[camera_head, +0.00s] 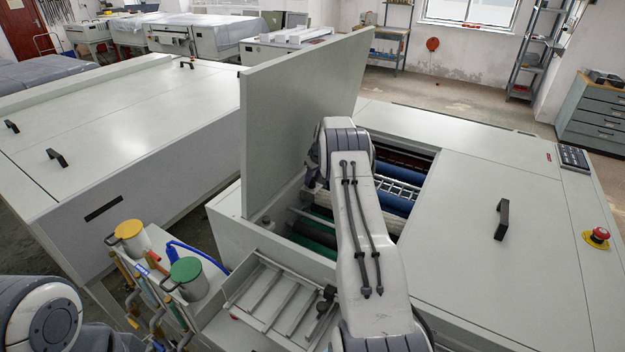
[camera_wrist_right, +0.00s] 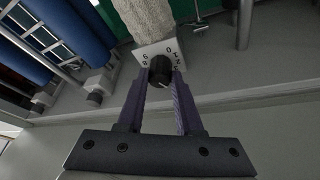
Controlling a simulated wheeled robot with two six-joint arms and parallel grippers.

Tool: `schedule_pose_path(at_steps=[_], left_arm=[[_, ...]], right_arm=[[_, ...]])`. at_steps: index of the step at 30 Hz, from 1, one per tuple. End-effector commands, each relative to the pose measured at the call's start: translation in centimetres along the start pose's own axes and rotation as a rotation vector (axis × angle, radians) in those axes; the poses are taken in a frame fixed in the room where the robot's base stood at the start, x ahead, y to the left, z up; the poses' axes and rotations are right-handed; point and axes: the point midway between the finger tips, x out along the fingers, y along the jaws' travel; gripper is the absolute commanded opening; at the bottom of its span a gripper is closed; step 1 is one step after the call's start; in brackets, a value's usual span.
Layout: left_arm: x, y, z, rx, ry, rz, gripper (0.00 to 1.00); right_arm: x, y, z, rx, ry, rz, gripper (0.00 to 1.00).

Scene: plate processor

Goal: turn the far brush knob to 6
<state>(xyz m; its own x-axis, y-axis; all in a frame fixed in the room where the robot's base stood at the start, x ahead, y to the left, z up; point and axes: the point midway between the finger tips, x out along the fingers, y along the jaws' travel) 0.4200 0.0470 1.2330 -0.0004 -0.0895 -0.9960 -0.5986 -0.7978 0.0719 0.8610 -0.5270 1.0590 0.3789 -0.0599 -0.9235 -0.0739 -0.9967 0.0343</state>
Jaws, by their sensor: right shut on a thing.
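In the right wrist view a black round knob (camera_wrist_right: 159,72) sits on a pale dial plate (camera_wrist_right: 146,56) with dark numbers around it. A 6 shows at the plate's left and a 0 near its top; other marks at the right are small. I cannot read clearly where the knob points. The plate is at the end of a pale, fuzzy brush roller (camera_wrist_right: 148,16). My right gripper (camera_wrist_right: 160,76) is shut on the knob, one finger on each side. In the head view my right arm reaches into the open machine (camera_head: 470,180) and its gripper is hidden.
The machine's raised lid (camera_head: 300,105) stands left of my right arm. Blue rollers (camera_head: 397,203) and green rollers (camera_head: 312,235) lie in the opening. An emergency stop (camera_head: 597,236) sits at the right. Yellow (camera_head: 130,230) and green-lidded (camera_head: 186,270) containers stand at front left.

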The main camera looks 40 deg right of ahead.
Motion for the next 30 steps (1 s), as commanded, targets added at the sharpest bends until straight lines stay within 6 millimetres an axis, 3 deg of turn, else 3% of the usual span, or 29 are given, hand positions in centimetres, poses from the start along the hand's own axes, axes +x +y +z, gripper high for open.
schedule_pose_path(at_steps=[18,30], left_arm=[[3.1,-0.2,0.2,-0.005,0.0,0.0,0.55],[3.6,-0.3,0.2,-0.006,0.0,0.0,0.55]], right_arm=[[0.1,-0.3,-0.1,0.347,-0.012,0.147,0.0],[0.0,-0.2,-0.2,0.441,-0.015,0.185,0.0]])
